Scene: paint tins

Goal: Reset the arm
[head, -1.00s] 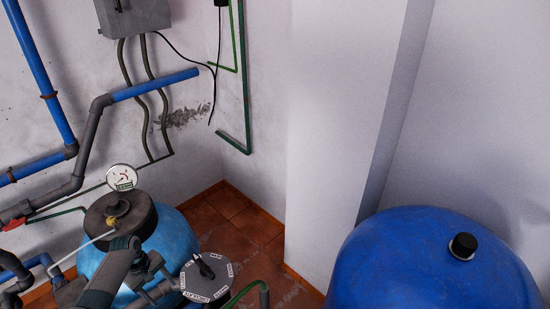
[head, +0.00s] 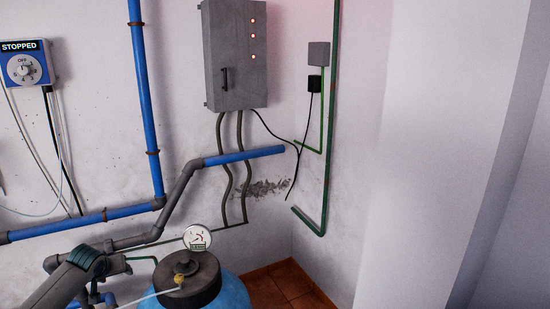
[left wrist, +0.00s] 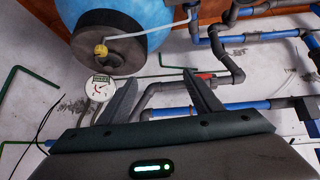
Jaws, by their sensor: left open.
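My left arm (head: 88,262) comes in at the lower left of the head view, in front of the pipes and left of the blue tank (head: 232,292). In the left wrist view my left gripper (left wrist: 160,77) has its two dark fingers spread apart, with nothing between them. Beyond the fingers are the white wall, grey pipes and a red valve handle. My right gripper shows in neither view. No paint tins are in view.
The tank has a dark cap (head: 188,285) and a round gauge (head: 197,238). Blue pipes (head: 146,100) run along the wall. A grey electrical box (head: 235,55) and a "STOPPED" controller (head: 26,65) hang there. A strip of tiled floor (head: 290,282) is clear.

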